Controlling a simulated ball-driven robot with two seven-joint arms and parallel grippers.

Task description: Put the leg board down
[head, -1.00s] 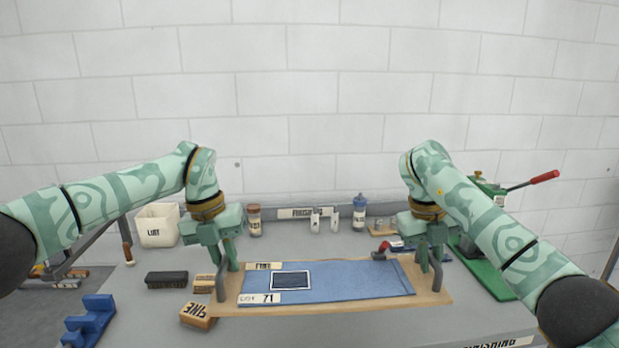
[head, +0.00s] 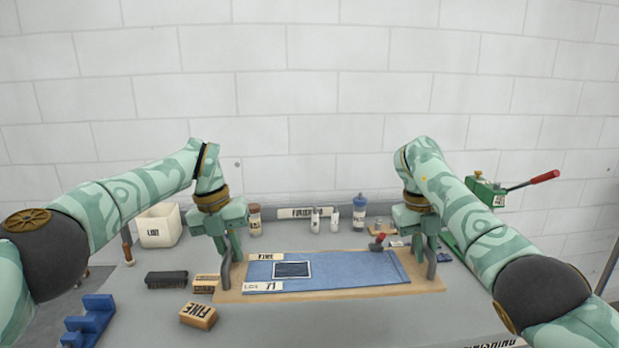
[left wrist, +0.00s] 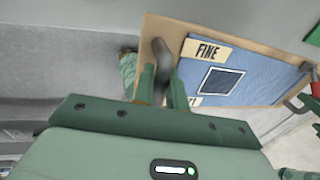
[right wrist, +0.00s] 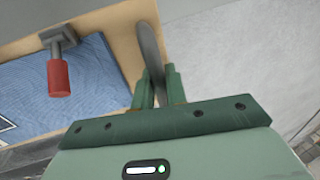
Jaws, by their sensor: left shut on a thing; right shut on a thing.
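The leg board (head: 330,294) is a flat wooden board carrying a blue denim piece (head: 345,270) with a dark framed patch and FINE and LOT 71 labels. It looks level over the bench; I cannot tell whether it touches. My left gripper (head: 228,248) is shut on the grey handle at its left end, also seen in the left wrist view (left wrist: 162,60). My right gripper (head: 430,244) is shut on the handle at its right end, also seen in the right wrist view (right wrist: 150,50). A red-handled clamp (right wrist: 58,75) sits at the denim's right end.
A wooden FINE block (head: 198,315), a black brush (head: 167,279) and a blue rack (head: 92,322) lie at the left. A white lint bin (head: 160,226) and bottles (head: 359,212) stand behind. A green press (head: 488,192) is at the right.

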